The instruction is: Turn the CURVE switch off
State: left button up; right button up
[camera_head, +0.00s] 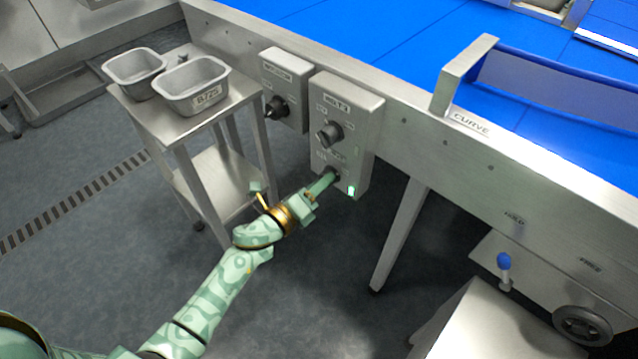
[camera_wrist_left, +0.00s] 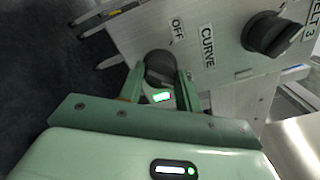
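The CURVE switch (camera_head: 333,173) is the lower dark knob on a grey control box (camera_head: 358,108), mostly hidden by my left gripper (camera_head: 326,184) in the head view. In the left wrist view the CURVE switch (camera_wrist_left: 160,66) sits between the two green fingers of my left gripper (camera_wrist_left: 161,76), which press close on both sides of it. The CURVE label (camera_wrist_left: 208,46) and OFF label (camera_wrist_left: 177,29) are beside it. A green lamp (camera_head: 351,190) near the switch is lit. The way the knob points is hard to tell. My right gripper is not in view.
The BELT 3 knob (camera_head: 329,134) is just above on the same box. Another box with a knob (camera_head: 277,107) stands to the left. A steel stand (camera_head: 200,125) with two metal bins is close on the left of my arm. A blue conveyor (camera_head: 390,45) lies behind.

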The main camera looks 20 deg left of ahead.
pick_arm(q)
jog(key=n+p, duration=0.6)
jog(key=n, duration=1.1)
jog(key=shift+f+n, duration=0.1)
jog(key=shift+n, duration=0.3)
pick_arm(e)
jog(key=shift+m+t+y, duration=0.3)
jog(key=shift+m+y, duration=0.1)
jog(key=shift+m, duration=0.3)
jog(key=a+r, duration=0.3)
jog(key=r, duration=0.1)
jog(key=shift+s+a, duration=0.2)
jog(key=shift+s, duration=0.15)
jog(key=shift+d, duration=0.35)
pick_arm(q)
jog(key=o, duration=1)
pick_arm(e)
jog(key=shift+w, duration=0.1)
